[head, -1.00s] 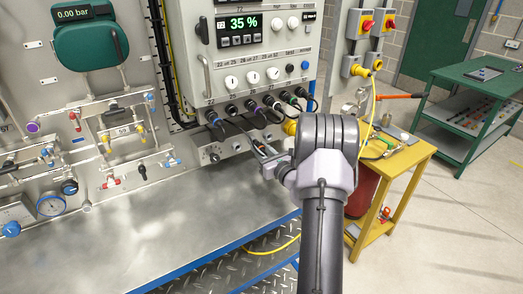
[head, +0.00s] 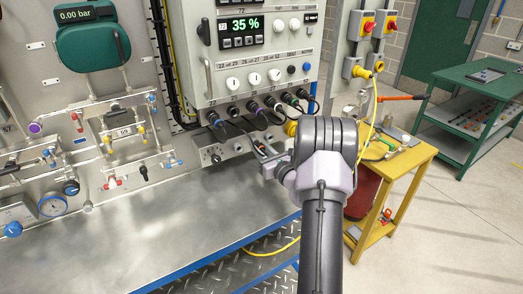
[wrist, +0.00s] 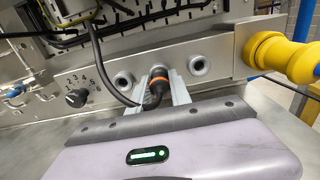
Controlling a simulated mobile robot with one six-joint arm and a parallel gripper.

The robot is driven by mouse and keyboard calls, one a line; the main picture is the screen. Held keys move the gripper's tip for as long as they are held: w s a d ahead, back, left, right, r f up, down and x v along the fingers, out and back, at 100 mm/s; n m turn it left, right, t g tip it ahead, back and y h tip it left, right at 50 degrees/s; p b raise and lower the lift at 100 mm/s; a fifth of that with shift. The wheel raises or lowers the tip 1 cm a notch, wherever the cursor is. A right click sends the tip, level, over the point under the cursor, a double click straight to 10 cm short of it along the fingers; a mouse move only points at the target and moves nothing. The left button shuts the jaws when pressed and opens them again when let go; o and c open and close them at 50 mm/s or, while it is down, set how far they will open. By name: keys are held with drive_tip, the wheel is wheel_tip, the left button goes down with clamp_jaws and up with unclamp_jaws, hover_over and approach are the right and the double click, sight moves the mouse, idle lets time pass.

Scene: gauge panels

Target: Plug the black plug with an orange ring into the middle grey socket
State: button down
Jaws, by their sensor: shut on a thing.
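The black plug with an orange ring (wrist: 154,92) is between my gripper's fingers (wrist: 160,95) in the wrist view. My gripper is shut on it, and its black cable loops up to the left. The plug's front end lines up with the middle grey socket (wrist: 158,69) and covers much of it. I cannot tell how far the plug is inside. One grey socket (wrist: 124,81) is to the left and another (wrist: 199,66) to the right, both empty. In the head view my gripper (head: 262,150) is at the metal bracket below the control box, and the plug is too small to make out.
A large yellow connector (wrist: 280,58) sticks out right of the sockets. A black selector knob (wrist: 75,95) is to the left. Several cables hang from the control box (head: 245,75) above. The steel bench top (head: 170,215) is clear; a yellow trolley (head: 405,170) stands right.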

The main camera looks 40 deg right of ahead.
drive_tip(key=c, duration=1.1)
unclamp_jaws()
